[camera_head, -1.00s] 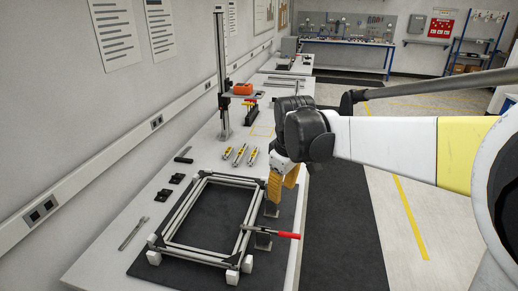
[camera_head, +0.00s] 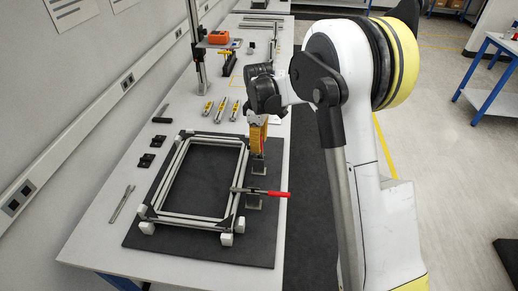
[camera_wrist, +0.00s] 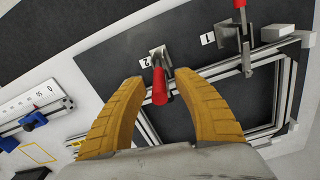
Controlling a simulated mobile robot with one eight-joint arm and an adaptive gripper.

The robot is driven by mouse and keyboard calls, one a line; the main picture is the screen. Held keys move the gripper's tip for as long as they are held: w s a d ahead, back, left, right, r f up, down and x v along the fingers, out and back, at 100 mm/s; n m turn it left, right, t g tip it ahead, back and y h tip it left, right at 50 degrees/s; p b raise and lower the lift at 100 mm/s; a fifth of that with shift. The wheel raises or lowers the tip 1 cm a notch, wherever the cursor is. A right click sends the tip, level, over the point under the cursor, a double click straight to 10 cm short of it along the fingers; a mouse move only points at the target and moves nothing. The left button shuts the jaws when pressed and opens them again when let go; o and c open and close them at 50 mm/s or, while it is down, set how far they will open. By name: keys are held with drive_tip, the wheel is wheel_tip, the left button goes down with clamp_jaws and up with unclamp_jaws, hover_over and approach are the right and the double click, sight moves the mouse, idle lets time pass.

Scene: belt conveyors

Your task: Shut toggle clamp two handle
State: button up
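Toggle clamp two (camera_wrist: 160,55) stands on the dark mat beside the number 2 label in the wrist view. Its red handle (camera_wrist: 159,88) points toward the wrist camera and lies between my fingertips, with gaps showing on both sides. My gripper (camera_wrist: 160,80) has yellow fingers spread open and holds nothing. In the head view my gripper (camera_head: 257,148) points down just above clamp two (camera_head: 258,166), whose handle is hidden behind the fingers there. Toggle clamp one (camera_head: 254,200) is nearer the camera, with its red handle (camera_head: 278,193) lying level toward the right.
A metal profile frame (camera_head: 168,184) lies on the dark mat (camera_head: 255,250), close beside both clamps. Clamp one (camera_wrist: 243,45) is right of clamp two in the wrist view. Yellow-marked tools (camera_head: 221,110) and a vertical post (camera_head: 193,45) stand farther back.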

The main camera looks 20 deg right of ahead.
drive_tip(key=shift+f, duration=1.05)
drive_tip(key=shift+c, duration=0.4)
clamp_jaws()
drive_tip(key=shift+d, duration=0.1)
